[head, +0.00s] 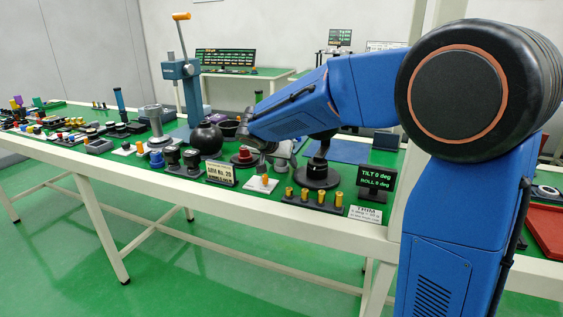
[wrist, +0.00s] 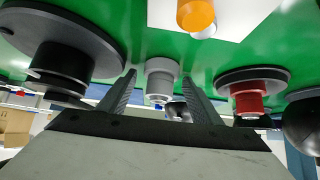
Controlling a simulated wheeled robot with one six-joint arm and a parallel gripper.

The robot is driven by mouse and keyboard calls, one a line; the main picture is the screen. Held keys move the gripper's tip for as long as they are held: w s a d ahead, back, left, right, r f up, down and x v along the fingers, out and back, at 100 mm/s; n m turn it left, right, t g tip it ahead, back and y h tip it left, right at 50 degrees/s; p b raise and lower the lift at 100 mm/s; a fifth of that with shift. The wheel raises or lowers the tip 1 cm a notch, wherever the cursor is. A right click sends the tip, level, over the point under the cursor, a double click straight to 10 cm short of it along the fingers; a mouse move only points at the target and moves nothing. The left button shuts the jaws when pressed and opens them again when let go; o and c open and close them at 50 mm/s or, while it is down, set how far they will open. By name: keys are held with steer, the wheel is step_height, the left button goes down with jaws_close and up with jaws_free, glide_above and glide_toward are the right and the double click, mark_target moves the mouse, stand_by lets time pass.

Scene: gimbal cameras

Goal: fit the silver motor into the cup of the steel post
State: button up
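A stepped silver-grey cylinder (wrist: 161,70), which looks like the silver motor, stands on the green table top in the wrist view, which is upside down. My gripper (wrist: 159,77) is open, with one finger on each side of this cylinder in the picture. I see gaps on both sides; whether it is truly between the fingers or beyond them I cannot tell. In the head view my gripper (head: 262,142) is low over the table, and its fingers are hard to make out. A grey post with a wide top (head: 154,120) farther left may be the steel post; its cup is not clear.
A black post on a round base (wrist: 62,70) and a red post on a dark base (wrist: 249,95) flank the gripper. A black ball (head: 206,139), brass pegs (head: 304,194) and a tilt display (head: 376,181) stand nearby. The table is crowded.

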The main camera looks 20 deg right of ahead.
steer(key=shift+r, duration=0.1)
steer(key=shift+s+a+r, duration=0.1)
steer(key=shift+r, duration=0.1)
steer(key=v, duration=1.1)
steer(key=shift+s+r, duration=0.15)
steer(key=shift+s, duration=0.1)
steer(key=shift+a, duration=0.2)
